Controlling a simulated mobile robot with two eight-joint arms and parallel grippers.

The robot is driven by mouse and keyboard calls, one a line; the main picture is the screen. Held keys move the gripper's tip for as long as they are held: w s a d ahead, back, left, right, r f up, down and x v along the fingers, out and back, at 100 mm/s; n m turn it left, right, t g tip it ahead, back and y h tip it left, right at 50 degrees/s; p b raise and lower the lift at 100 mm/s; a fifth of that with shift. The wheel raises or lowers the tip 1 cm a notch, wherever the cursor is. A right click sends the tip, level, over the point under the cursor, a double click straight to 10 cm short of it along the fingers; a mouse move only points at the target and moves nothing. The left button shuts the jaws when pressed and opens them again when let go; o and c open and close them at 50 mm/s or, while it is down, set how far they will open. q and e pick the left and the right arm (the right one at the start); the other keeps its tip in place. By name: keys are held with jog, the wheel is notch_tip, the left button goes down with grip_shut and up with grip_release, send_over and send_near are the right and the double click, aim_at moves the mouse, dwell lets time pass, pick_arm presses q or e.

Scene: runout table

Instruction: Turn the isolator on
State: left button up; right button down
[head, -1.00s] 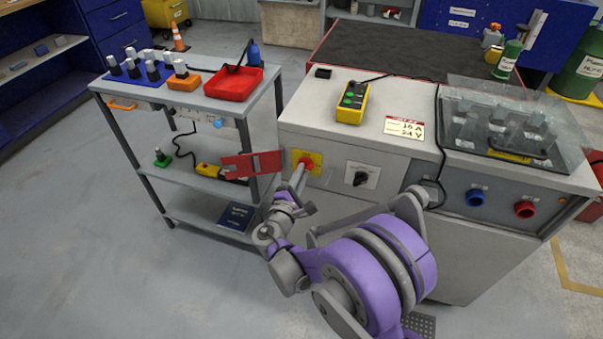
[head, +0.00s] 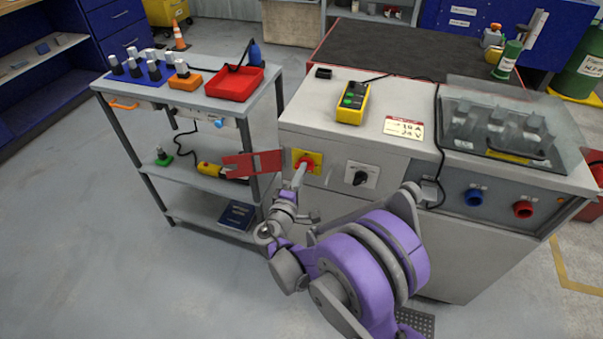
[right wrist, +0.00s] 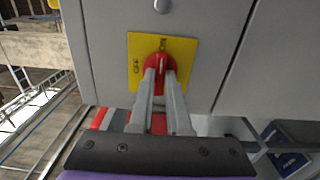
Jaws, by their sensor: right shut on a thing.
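The isolator is a red knob (head: 306,161) on a yellow plate (head: 317,157) on the front of the grey cabinet. In the right wrist view the red knob (right wrist: 159,66) sits mid-plate, with dark marks on the yellow plate (right wrist: 184,50) above and left of it. The knob looks roughly upright there, but the fingers hide much of it. My right gripper (right wrist: 160,78) is shut on the red knob, its two fingers on either side. In the head view the right gripper (head: 301,171) reaches the knob from the front. My left gripper is not in view.
A black rotary switch (head: 360,177) on a white plate is right of the isolator. A red notched plate (head: 252,164) shows just left of the cabinet. A trolley (head: 190,103) with a red tray (head: 234,83) stands left. A yellow pendant (head: 352,102) lies on the cabinet top.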

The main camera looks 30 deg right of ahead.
jog(key=c, duration=0.9)
grip_release()
jog(key=v, duration=1)
jog(key=shift+s+a+p, duration=0.25)
jog(key=shift+s+p, duration=0.05)
jog(key=shift+p, duration=0.1)
